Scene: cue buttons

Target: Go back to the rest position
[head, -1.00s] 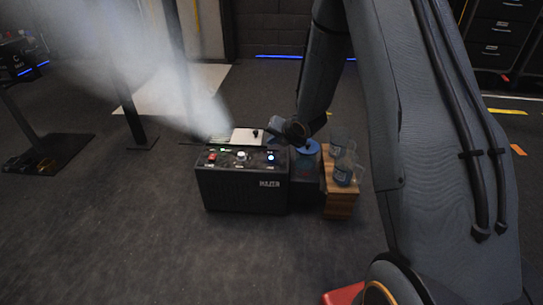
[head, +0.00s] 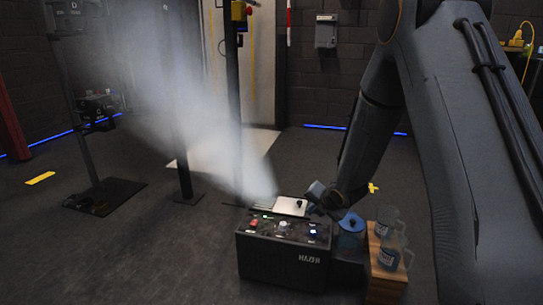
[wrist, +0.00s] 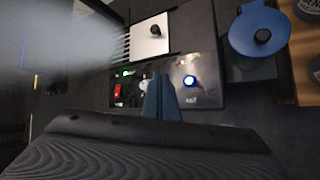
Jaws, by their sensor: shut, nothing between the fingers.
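My gripper (wrist: 161,98) is shut and empty in the wrist view. Its closed fingers show in front of the black button box (wrist: 212,73). In the head view my gripper (head: 316,197) is small, at the end of my arm, close by the right back of the box (head: 282,258). The box top carries a red button (wrist: 117,90), a pale knob (wrist: 146,84) partly behind the fingers, and a lit blue button (wrist: 189,81). A white plate with a black knob (wrist: 155,31) lies behind them. Whether the fingers touch the box I cannot tell.
White vapour (head: 235,155) rises from the box's left back. A blue-lidded container (head: 351,223) stands right of the box, beside a wooden stand (head: 385,282) with clear mugs (head: 389,258). Dark posts (head: 180,130) stand at the left. Open floor lies front left.

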